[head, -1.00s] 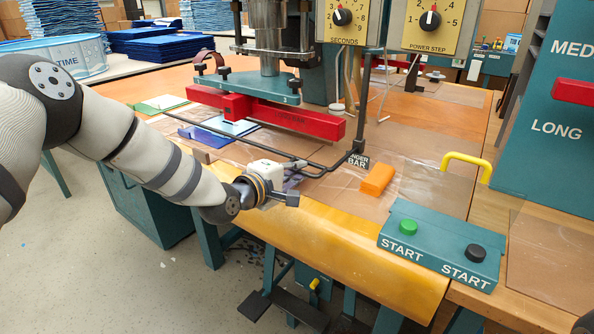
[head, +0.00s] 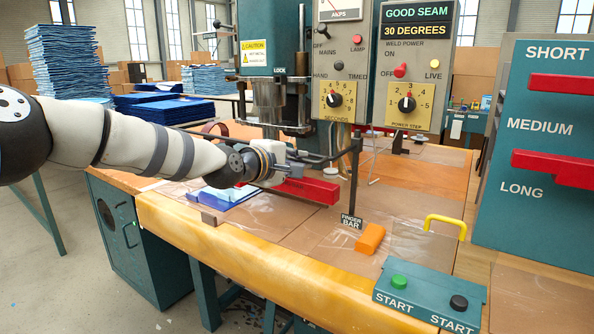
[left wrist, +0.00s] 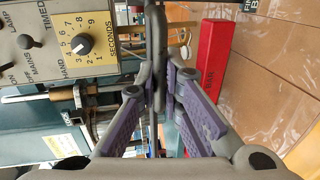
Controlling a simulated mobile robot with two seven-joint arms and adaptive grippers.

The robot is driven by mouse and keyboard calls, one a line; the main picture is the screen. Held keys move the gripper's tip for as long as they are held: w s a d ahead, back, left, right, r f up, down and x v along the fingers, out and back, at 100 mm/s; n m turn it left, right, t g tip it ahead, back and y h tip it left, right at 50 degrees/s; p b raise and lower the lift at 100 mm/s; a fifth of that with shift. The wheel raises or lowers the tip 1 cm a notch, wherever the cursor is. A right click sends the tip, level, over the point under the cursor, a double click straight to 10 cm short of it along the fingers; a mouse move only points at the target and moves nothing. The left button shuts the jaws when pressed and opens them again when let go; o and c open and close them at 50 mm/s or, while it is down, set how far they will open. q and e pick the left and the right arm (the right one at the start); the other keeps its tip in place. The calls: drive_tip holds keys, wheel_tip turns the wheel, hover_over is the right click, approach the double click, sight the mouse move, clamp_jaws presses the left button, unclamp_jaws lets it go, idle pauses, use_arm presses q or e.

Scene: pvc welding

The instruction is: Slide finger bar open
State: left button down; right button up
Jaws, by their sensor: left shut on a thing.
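The finger bar (head: 322,159) is a dark bent rod beside a dark upright post (head: 354,180), with a "FINGER BAR" label (head: 351,221) at the post's foot. The rod stands raised, near the top of the post, in front of the red bar (head: 308,190) of the welder. My left gripper (head: 296,163) is at the rod, above the table's front part. In the left wrist view the purple-padded fingers (left wrist: 158,82) are closed on the dark rod (left wrist: 155,45). The gripper hides part of the rod in the head view. My right gripper is not in view.
A blue sheet (head: 222,197) lies under the red bar. An orange block (head: 370,239) and the teal start-button box (head: 425,295) are on the right, by a yellow handle (head: 446,224). Clear film covers the open table front. The control panel (head: 345,75) stands behind.

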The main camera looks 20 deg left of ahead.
use_arm(q)
drive_tip(key=shift+r, duration=0.1)
drive_tip(key=c, duration=1.7)
unclamp_jaws()
drive_tip(key=v, duration=1.2)
